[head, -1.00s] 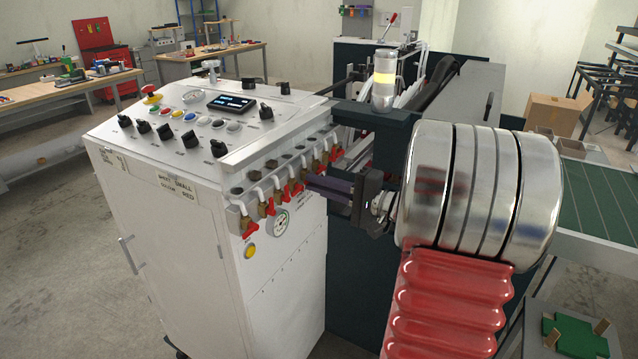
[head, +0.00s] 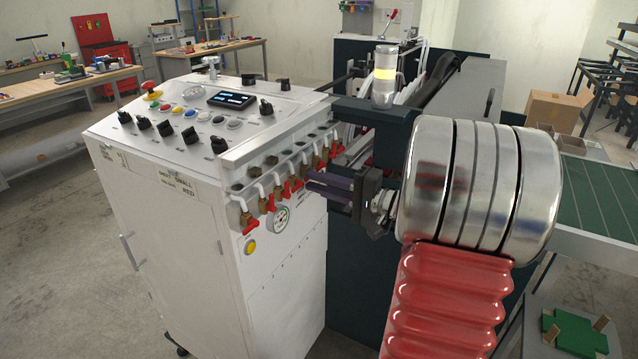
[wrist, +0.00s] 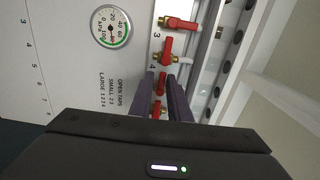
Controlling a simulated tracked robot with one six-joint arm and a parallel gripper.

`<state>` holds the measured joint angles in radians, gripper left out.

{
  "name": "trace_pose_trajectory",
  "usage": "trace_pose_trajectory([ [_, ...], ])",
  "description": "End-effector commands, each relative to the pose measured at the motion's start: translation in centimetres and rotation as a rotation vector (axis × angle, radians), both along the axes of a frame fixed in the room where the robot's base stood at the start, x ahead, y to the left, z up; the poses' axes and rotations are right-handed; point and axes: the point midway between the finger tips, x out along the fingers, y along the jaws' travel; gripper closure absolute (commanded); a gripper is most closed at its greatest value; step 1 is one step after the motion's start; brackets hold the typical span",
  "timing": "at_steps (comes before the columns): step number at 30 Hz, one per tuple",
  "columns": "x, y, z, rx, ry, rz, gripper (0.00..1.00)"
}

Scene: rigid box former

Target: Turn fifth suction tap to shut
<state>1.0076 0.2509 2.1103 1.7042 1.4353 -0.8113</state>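A row of red-handled suction taps (head: 270,203) runs along the upper front edge of the white cabinet. My gripper (head: 312,184) is at the right part of this row, its two dark purple fingers apart. In the wrist view the fingers (wrist: 163,90) stand either side of a red tap handle (wrist: 161,82), with small gaps visible. That handle lies along the row; its number is hidden. The handle nearer the gauge (wrist: 167,48) also lies along the row, while the topmost one (wrist: 178,23) lies across it. One more tap (wrist: 158,112) shows partly between the fingers, nearer my gripper body.
A round gauge (wrist: 110,26) sits on the panel beside printed tap instructions (wrist: 123,92). The knob console (head: 200,115) is above the taps.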

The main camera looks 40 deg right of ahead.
Motion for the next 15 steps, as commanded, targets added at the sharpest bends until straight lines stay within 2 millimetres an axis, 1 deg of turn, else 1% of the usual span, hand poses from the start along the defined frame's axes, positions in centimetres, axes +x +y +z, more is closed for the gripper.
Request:
trace_pose_trajectory([
  [5,-0.2,-0.1,0.1,-0.001,-0.003,-0.002,0.84],
  [8,-0.7,-0.4,0.1,-0.001,-0.003,-0.002,0.84],
  [11,-1.6,-0.8,0.2,-0.001,-0.004,-0.004,0.84],
  [15,-3.3,-1.5,0.1,-0.001,-0.003,-0.005,0.84],
])
